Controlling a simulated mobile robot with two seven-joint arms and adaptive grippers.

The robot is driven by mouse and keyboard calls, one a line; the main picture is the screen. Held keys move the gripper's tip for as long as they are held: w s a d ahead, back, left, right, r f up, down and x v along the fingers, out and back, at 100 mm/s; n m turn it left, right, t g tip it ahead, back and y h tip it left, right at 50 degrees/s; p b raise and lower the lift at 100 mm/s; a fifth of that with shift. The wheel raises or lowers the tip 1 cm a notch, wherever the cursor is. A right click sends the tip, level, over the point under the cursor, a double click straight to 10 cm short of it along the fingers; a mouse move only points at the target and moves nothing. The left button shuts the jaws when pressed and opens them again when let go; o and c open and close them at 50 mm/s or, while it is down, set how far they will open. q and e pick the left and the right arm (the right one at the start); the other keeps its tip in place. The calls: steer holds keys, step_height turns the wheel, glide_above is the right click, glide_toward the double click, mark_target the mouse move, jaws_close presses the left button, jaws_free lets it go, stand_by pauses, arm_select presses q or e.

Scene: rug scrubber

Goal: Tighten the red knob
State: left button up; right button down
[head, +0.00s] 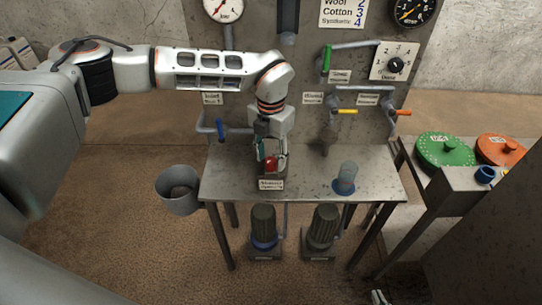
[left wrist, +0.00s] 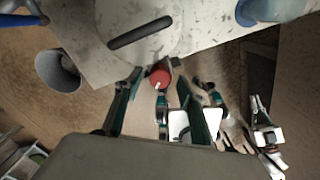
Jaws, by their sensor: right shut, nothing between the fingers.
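The red knob (head: 271,163) sits at the front edge of the metal table, above a small label plate (head: 271,184). My left gripper (head: 268,152) points down over it from above. In the left wrist view the red knob (left wrist: 159,78) lies between the fingertips of my left gripper (left wrist: 160,76). The fingers stand apart with a small gap beside the knob, and I see no clear contact. My right gripper (head: 378,297) is low at the bottom edge of the head view, shut and empty, away from the table.
A grey bucket (head: 180,194) stands left of the table (head: 225,185). A blue-based glass (head: 345,178) stands on the table's right. Green (head: 326,60), blue (head: 221,130), yellow (head: 347,111) and orange (head: 402,113) valve handles stick out from the back panel.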

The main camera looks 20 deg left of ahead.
arm_select(q)
steer(key=shift+r, duration=0.1)
step_height(320, 180, up, 12)
stand_by(0.5)
step_height(320, 180, up, 9)
steer(key=p, duration=0.5)
glide_above(271, 160)
